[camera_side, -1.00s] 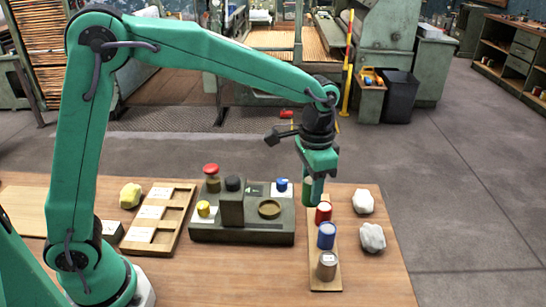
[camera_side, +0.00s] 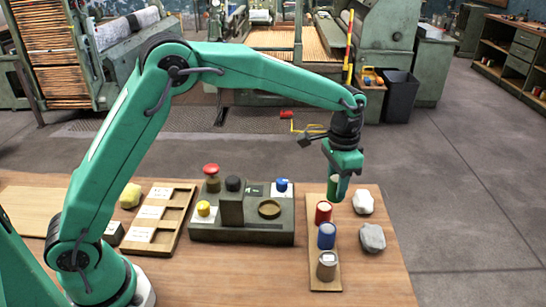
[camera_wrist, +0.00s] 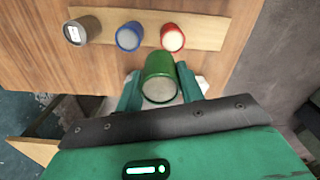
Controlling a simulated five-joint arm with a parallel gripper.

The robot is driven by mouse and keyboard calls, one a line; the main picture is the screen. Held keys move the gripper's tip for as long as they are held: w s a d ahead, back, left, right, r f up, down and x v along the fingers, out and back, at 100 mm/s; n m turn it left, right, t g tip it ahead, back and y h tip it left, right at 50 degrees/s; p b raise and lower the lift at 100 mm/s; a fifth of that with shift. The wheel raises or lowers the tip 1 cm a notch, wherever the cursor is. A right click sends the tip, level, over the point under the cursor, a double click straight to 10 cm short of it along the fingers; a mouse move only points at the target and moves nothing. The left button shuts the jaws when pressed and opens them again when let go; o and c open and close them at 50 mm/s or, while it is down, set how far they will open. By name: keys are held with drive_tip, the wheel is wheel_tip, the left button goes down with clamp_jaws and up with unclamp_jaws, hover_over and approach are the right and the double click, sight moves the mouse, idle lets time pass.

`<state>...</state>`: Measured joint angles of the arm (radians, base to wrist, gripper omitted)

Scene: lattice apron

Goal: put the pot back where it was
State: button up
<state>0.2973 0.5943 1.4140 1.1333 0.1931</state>
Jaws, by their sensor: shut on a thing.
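My gripper (camera_side: 340,190) is shut on a green pot (camera_wrist: 158,78), held upright between the fingers in the wrist view. The green pot also shows partly between the fingers in the side view (camera_side: 334,184). It appears to be just above the far end of a wooden strip (camera_side: 315,270); the exact height is hard to tell. On the strip stand a red pot (camera_side: 323,212), a blue pot (camera_side: 326,235) and a grey-brown pot (camera_side: 327,266) in a row. The strip's end beyond the red pot is bare in the wrist view (camera_wrist: 208,30).
Two pale lumps (camera_side: 363,202) (camera_side: 372,238) lie right of the strip. A dark console (camera_side: 240,233) with coloured knobs and a round recess (camera_side: 269,208) stands to its left. Further left are a wooden compartment tray (camera_side: 158,220) and a yellow lump (camera_side: 130,196).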

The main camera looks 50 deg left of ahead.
drive_tip(key=w+a+f, duration=0.2)
drive_tip(key=a, duration=0.1)
drive_tip(key=w+a+f, duration=0.4)
drive_tip(key=a, duration=0.1)
drive_tip(key=shift+w+a+f, duration=0.25)
drive_tip(key=shift+w+a, duration=0.05)
drive_tip(key=shift+w, duration=0.05)
drive_tip(key=shift+f, duration=2)
drive_tip(key=shift+f, duration=0.15)
drive_tip(key=o, duration=1.1)
drive_tip(key=shift+c, duration=0.2)
wheel_tip(320, 180, up, 12)
drive_tip(key=shift+r, duration=0.25)
